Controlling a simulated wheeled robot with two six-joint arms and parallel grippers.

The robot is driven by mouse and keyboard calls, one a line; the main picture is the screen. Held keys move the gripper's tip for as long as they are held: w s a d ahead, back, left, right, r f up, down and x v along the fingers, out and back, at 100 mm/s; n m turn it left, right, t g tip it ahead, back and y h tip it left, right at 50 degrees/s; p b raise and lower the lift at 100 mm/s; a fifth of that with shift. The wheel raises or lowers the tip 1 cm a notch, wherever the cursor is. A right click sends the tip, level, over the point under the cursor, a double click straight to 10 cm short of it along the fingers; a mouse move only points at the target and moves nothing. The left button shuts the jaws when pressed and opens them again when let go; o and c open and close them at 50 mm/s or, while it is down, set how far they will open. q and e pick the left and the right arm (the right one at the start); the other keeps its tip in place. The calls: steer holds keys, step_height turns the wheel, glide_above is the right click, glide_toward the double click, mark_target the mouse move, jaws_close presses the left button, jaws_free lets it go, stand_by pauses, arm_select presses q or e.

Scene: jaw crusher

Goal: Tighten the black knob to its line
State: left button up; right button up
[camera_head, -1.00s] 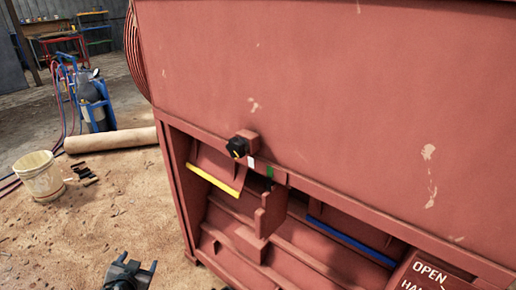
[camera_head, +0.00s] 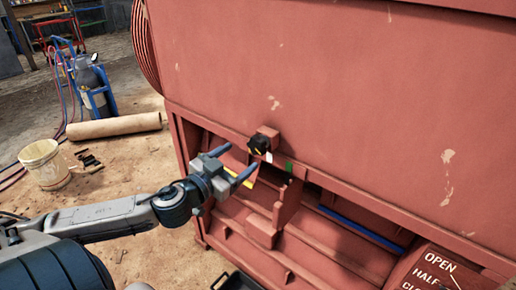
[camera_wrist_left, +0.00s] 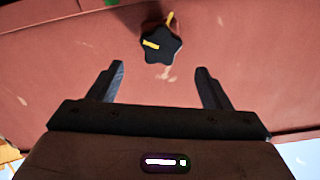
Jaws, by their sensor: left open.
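The black knob (camera_head: 259,144) sits on a red block on the front of the red crusher body (camera_head: 330,80). In the left wrist view the knob (camera_wrist_left: 162,45) is star-shaped with a yellow mark on it, and a second yellow mark shows just above it on the red part. White and green marks show beside the knob in the head view. My left gripper (camera_head: 234,164) is open and empty, just left of and below the knob, apart from it. In the left wrist view the knob lies beyond and between the two fingertips (camera_wrist_left: 160,68). My right gripper is not in view.
Below the knob are red ledges with a yellow edge (camera_head: 240,176) and a blue edge (camera_head: 360,230). An OPEN/HALF label plate (camera_head: 435,270) is at lower right.

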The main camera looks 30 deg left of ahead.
mark_target(256, 146)
arm_select(q)
steer(key=w, duration=0.3)
steer(key=shift+d, duration=0.1)
steer(key=shift+w+r, duration=0.1)
steer(key=shift+w, duration=0.3)
steer(key=shift+w+d+p, duration=0.2)
steer(key=shift+w+p, duration=0.2)
steer(key=shift+w, duration=1.85)
steer(key=c, duration=1)
